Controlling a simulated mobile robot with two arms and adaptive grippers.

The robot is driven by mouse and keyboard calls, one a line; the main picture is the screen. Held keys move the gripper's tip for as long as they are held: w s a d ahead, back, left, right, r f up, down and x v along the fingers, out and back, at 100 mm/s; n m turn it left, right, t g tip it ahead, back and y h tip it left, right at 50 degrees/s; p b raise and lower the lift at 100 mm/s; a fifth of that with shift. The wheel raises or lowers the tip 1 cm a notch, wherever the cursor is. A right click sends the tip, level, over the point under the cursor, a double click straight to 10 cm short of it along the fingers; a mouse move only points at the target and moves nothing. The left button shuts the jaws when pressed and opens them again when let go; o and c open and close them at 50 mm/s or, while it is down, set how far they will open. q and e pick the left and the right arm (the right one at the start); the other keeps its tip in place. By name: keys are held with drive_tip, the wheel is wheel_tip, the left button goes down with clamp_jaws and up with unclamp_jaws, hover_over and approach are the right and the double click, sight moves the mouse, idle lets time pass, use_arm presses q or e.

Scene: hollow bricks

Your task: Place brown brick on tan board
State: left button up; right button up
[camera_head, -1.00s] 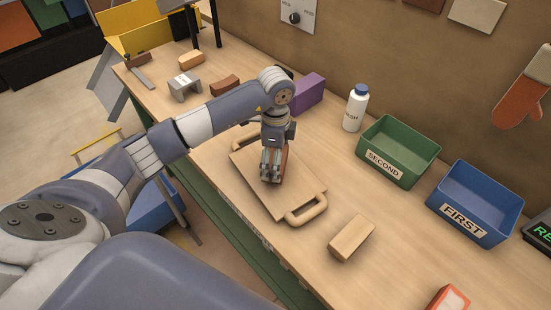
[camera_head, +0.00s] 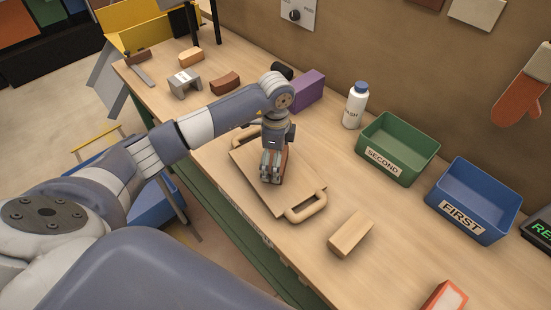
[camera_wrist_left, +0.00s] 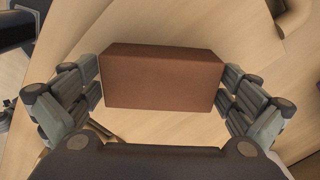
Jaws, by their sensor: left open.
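The tan board (camera_head: 298,186) with a loop handle at each end lies on the workbench. The brown brick (camera_wrist_left: 160,82) sits on the board, and part of it shows beside the fingers in the head view (camera_head: 284,164). My left gripper (camera_head: 271,178) points down over the board. In the wrist view its open fingers (camera_wrist_left: 162,92) stand at the two ends of the brick, very close to it. The fingers hide much of the brick in the head view. My right gripper is not in view.
A light tan block (camera_head: 350,234) lies right of the board. A purple block (camera_head: 307,91), a white bottle (camera_head: 355,106), a green bin (camera_head: 399,148) and a blue bin (camera_head: 474,200) stand behind.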

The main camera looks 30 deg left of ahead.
use_arm(q)
wheel_tip(320, 180, up, 12)
drive_tip(key=b, duration=0.2)
drive_tip(key=shift+s, duration=0.1)
idle(0.7)
